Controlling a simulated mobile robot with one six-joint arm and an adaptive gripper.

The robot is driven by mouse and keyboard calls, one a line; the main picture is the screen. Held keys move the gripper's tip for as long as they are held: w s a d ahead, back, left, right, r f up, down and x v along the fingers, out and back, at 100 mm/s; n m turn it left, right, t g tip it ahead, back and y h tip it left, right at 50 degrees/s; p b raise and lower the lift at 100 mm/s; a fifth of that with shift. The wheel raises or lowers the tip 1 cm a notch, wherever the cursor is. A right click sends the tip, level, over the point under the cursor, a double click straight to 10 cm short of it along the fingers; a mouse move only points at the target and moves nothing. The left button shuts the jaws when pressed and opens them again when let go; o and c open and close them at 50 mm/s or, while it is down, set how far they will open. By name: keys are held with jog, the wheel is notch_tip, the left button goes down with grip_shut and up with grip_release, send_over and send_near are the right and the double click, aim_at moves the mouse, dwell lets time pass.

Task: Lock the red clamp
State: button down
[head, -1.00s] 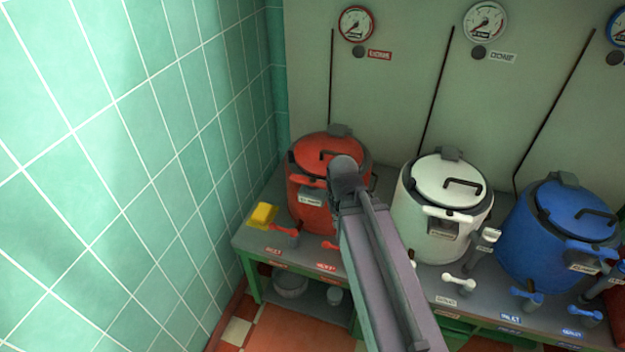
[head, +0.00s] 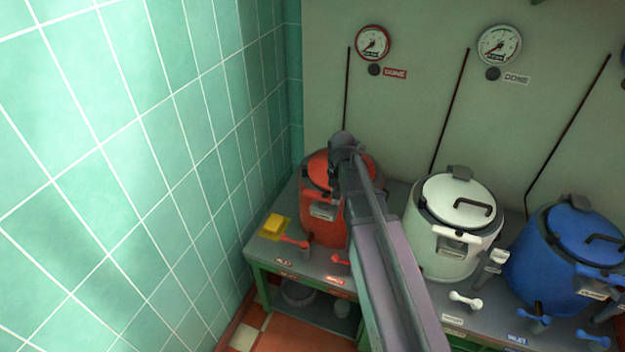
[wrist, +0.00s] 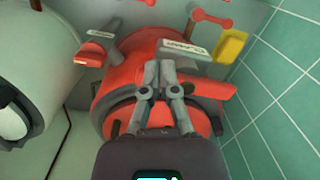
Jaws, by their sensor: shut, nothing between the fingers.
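The red kettle (head: 320,228) stands at the left end of the bench, and its body fills the middle of the wrist view (wrist: 135,62). The red clamp (wrist: 208,88) is a lever with a grey mount at the lid's front edge, below a white label. Its bar sticks out to the right of my fingers; part of it is hidden behind them. My gripper (wrist: 160,70) is shut and empty, with its tips over the rim beside the clamp. I cannot tell if they touch it. In the head view my arm hides the gripper and part of the lid.
A white kettle (head: 448,246) and a blue kettle (head: 548,265) stand to the right. A yellow block (head: 273,224) and red taps (head: 296,241) are at the bench's left front. A green tiled wall (head: 150,190) closes the left side. Gauges hang on the back wall.

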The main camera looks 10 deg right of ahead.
aim_at(315, 180)
jog(key=w+a+r+m+p, duration=0.1)
jog(key=w+r+p, duration=0.1)
jog(key=w, duration=0.6)
jog(key=w+a+r+m+g+p, duration=0.1)
jog(key=w+r+m+p, duration=0.1)
jog(key=w, duration=0.7)
jog(key=shift+w+a+r+y, duration=0.15)
jog(key=shift+a+r+y, duration=0.2)
jog(key=shift+r, duration=0.45)
jog(key=shift+f, duration=0.15)
jog(key=b+x, duration=0.9)
jog(key=x, duration=0.1)
jog(key=shift+s+b, duration=0.25)
jog(key=shift+b, duration=0.1)
jog(key=shift+s+a, duration=0.25)
jog(key=shift+s, duration=0.3)
jog(key=shift+s+a, duration=0.25)
jog(key=shift+s, duration=0.3)
jog(key=shift+s+a, duration=0.45)
jog(key=shift+s, duration=0.2)
jog(key=shift+a, duration=0.2)
jog(key=shift+a, duration=0.1)
jog(key=shift+g, duration=0.3)
